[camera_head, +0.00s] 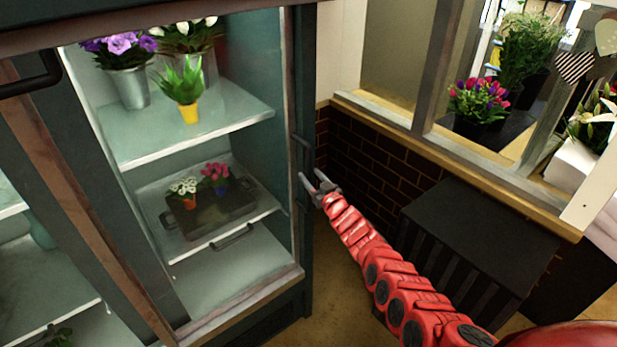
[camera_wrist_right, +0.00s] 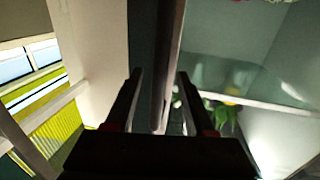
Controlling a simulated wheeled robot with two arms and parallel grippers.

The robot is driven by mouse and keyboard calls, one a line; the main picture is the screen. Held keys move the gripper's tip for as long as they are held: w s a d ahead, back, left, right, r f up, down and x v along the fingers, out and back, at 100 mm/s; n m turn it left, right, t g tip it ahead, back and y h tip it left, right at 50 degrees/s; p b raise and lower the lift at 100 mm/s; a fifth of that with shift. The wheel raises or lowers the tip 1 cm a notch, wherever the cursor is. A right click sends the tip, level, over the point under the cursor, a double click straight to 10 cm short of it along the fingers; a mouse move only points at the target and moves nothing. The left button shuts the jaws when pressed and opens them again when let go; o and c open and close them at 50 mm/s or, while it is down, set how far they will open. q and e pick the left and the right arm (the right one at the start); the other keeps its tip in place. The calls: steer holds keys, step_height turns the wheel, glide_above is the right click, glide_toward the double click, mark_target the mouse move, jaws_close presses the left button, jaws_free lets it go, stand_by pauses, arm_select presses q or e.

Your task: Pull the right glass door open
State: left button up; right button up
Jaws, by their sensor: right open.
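The right glass door (camera_head: 301,60) is a tall dark-framed panel on the right part of the display cooler. I cannot tell whether it is fully closed. A short dark handle (camera_head: 302,142) shows on its right edge. My right gripper (camera_head: 312,176) is open and empty, just below and beside that handle in the head view. In the right wrist view my gripper's two fingers (camera_wrist_right: 160,74) point up along either side of a long bar (camera_wrist_right: 170,45). I cannot tell whether they touch it. My left gripper is not in view.
Cooler shelves (camera_head: 205,128) hold flower pots, and a dark tray (camera_head: 210,215) with small pots sits lower. Another dark handle (camera_head: 32,82) is at far left. A brick half-wall (camera_head: 375,150) and black slatted box (camera_head: 470,235) stand right. Floor (camera_head: 335,285) shows between.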

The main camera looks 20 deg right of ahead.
steer(key=shift+w+a+f+b, duration=0.15)
steer(key=shift+w+b, duration=0.1)
steer(key=shift+w, duration=0.15)
steer(key=shift+w+f+b, duration=0.15)
steer(key=shift+w+b, duration=0.05)
steer(key=shift+w, duration=0.15)
steer(key=shift+w+r, duration=0.3)
steer(key=shift+w, duration=0.15)
jaws_close()
stand_by(0.7)
